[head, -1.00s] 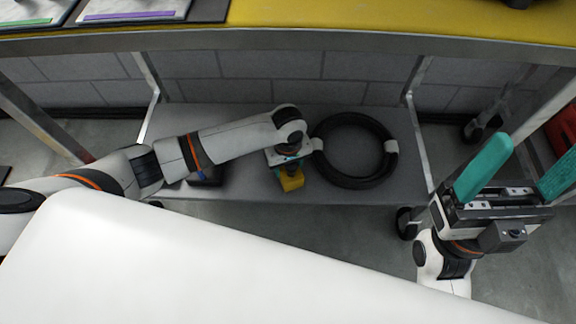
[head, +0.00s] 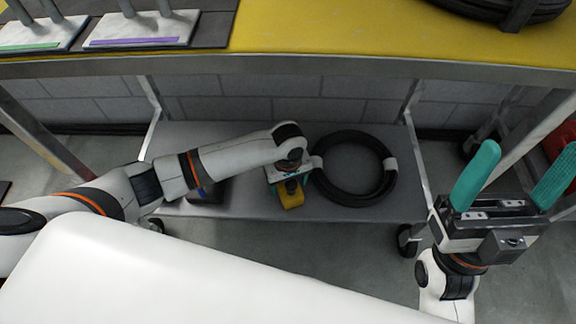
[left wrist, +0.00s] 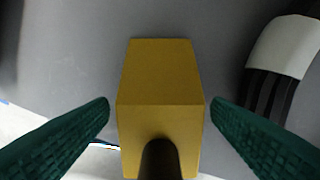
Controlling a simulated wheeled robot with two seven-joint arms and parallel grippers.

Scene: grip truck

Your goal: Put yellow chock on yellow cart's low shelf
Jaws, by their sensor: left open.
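The yellow chock (head: 291,197) is on the grey low shelf (head: 240,206) of the yellow-topped cart (head: 330,35), near the shelf's front edge. In the left wrist view the chock (left wrist: 160,85) sits between the two green fingers, with a visible gap on each side. My left gripper (head: 287,182) is open around the chock; in the head view my wrist partly hides its fingers. My right gripper (head: 510,185) is open and empty, to the right of the cart with its teal fingers pointing up.
A black coiled cable (head: 355,187) with white ties lies on the low shelf just right of the chock. A dark object (head: 208,190) lies on the shelf, partly behind my left arm. Cart legs and the yellow top enclose the shelf.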

